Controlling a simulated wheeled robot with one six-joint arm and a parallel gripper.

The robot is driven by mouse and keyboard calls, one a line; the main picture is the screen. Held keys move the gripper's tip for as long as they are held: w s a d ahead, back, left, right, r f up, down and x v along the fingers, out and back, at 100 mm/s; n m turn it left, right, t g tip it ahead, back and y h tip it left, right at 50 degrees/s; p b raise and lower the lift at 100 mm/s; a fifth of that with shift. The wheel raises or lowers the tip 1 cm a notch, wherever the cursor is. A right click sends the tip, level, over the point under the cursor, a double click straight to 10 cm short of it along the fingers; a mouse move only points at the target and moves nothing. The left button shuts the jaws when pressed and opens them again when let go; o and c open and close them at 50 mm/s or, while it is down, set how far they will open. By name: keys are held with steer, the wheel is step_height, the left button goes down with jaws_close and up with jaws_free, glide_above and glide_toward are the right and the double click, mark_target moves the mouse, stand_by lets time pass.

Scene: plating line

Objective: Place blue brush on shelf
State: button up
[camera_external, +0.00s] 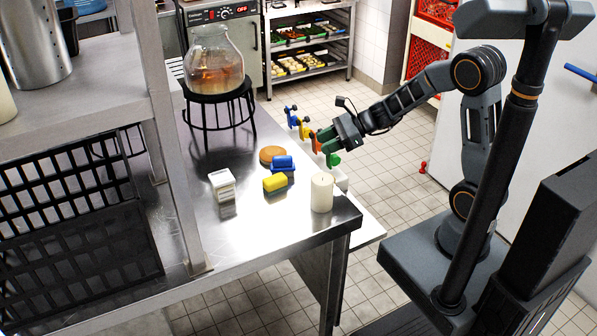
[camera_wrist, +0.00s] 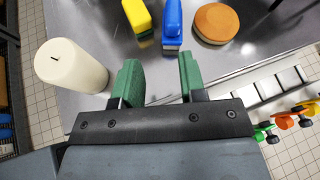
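The blue brush (camera_external: 282,163) lies on the steel table beside a yellow block (camera_external: 275,183). In the wrist view the blue brush (camera_wrist: 172,22) is ahead of the fingers, toward the right finger, and is cut by the top edge. My gripper (camera_external: 325,142) is above the table's right edge, apart from the brush. In the wrist view its green fingers (camera_wrist: 158,75) are spread with nothing between them. A metal shelf unit (camera_external: 75,85) stands at the left, with an upper board above the table; which level is meant cannot be told.
A cream candle (camera_external: 322,192), a white box (camera_external: 222,184) and a round brown disc (camera_external: 272,154) stand near the brush. A glass jar (camera_external: 213,60) sits on a black stand behind. Coloured clips (camera_external: 297,122) line the right edge. A black crate (camera_external: 70,180) is at left.

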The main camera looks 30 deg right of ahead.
steer(key=s+d+r+n+g+h, duration=0.2)
steer(key=s+d+n+h, duration=0.3)
steer(key=s+d+n, duration=0.4)
steer(key=n, duration=0.3)
steer(key=shift+s+r, duration=0.3)
steer(key=shift+s, duration=0.05)
steer(key=shift+o, duration=0.5)
steer(key=s+d+r+n+t+h, duration=0.1)
steer(key=s+d+n+h, duration=0.3)
steer(key=d, duration=0.6)
steer(key=n+h, duration=0.2)
steer(key=n, duration=0.1)
steer(key=shift+s+d+r+n+t+h, duration=0.15)
steer(key=shift+d+r+n+t+h, duration=0.15)
steer(key=shift+n, duration=0.1)
steer(key=shift+o, duration=0.7)
steer(key=shift+s+d+r+n+h, duration=0.15)
steer(key=shift+d+n+h, duration=0.15)
steer(key=shift+d, duration=0.15)
